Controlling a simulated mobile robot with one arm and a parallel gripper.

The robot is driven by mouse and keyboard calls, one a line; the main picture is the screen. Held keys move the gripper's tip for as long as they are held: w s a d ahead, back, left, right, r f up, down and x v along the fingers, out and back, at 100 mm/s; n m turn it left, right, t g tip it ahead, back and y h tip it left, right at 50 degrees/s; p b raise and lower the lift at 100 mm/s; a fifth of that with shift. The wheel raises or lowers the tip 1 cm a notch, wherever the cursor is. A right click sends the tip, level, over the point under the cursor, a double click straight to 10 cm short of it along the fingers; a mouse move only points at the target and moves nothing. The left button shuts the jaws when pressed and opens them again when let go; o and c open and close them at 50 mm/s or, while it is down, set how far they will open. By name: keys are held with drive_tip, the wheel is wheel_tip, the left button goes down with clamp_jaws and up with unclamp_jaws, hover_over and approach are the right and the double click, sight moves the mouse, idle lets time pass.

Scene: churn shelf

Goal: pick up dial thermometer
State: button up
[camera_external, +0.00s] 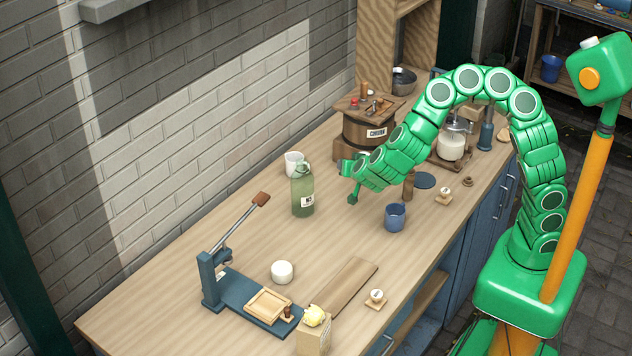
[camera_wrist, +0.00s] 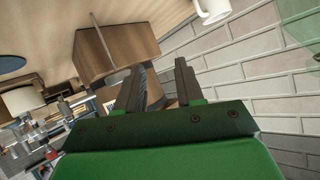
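I cannot pick out a dial thermometer for certain. A small piece with a round white top on a square wooden base (camera_external: 376,297) lies near the counter's front edge, and a similar one (camera_external: 444,195) lies farther back; both are too small to tell. My gripper (camera_external: 349,182) is above the counter, between the green bottle and the churn. In the wrist view, the two dark fingers of my gripper (camera_wrist: 158,88) stand apart with nothing held between them. The wooden churn (camera_wrist: 120,42) shows beyond them, tilted in the picture.
The green bottle (camera_external: 302,192) and a white mug (camera_external: 293,163) stand left of my gripper. A blue cup (camera_external: 395,217) stands to its lower right. The churn (camera_external: 370,127) is behind. A blue lever press (camera_external: 245,293) is at the front left.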

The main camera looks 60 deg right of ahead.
drive_tip(key=s+d+f+g+h, duration=0.2)
drive_tip(key=s+d+f+h, duration=0.1)
drive_tip(key=s+d+h, duration=0.1)
drive_tip(key=shift+m, duration=0.3)
drive_tip(key=shift+x, duration=3.85)
drive_tip(key=shift+w+a, duration=0.1)
clamp_jaws()
